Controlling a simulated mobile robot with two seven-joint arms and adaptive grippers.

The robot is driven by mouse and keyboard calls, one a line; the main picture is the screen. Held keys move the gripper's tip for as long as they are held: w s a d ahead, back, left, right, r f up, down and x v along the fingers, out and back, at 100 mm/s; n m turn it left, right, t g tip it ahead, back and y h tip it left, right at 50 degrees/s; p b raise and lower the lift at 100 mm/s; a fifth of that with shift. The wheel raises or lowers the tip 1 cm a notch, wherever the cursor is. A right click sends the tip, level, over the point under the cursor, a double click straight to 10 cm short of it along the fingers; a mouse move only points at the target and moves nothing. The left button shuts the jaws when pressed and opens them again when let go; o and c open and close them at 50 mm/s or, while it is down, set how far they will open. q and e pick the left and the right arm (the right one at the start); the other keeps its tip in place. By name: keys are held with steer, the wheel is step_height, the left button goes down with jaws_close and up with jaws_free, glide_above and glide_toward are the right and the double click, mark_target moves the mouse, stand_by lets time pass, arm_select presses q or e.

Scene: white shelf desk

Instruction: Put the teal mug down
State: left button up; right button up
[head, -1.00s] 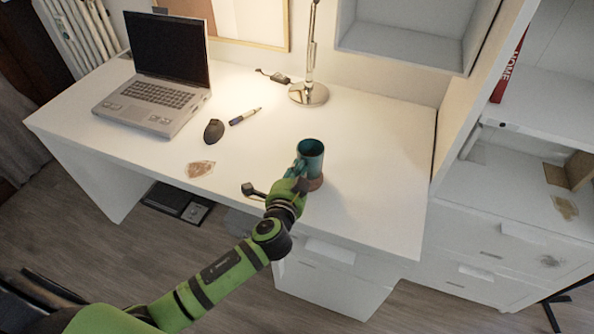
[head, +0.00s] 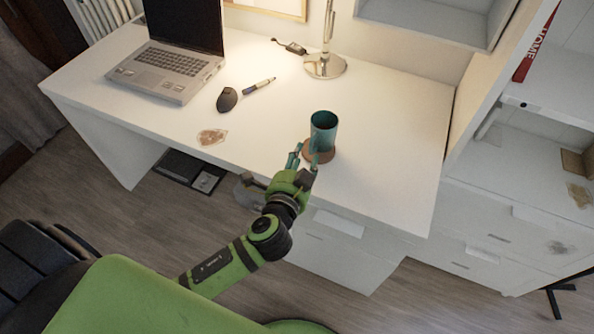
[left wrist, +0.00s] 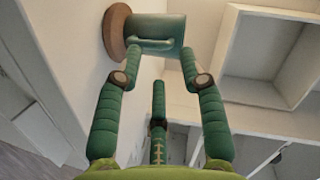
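The teal mug (head: 323,133) stands upright on a round brown coaster (head: 315,156) near the front edge of the white desk. In the left wrist view the mug (left wrist: 160,28) is ahead at the top, its handle facing me, with the coaster (left wrist: 116,30) under its base. My left gripper (head: 306,154) is at the desk's front edge, just in front of the mug. In the left wrist view its fingers (left wrist: 161,57) are spread, with nothing between them; fingertips are close to the mug, and contact is hard to tell. My right gripper is not in view.
The desk (head: 385,150) holds a laptop (head: 168,70), a black mouse (head: 227,99), a pen (head: 259,86), a brown patch (head: 211,137) and a lamp base (head: 325,67). A wall shelf (head: 430,28) hangs behind. The desk is clear right of the mug.

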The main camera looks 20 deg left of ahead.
arm_select(q)
steer(key=v, duration=0.5)
stand_by(1.2)
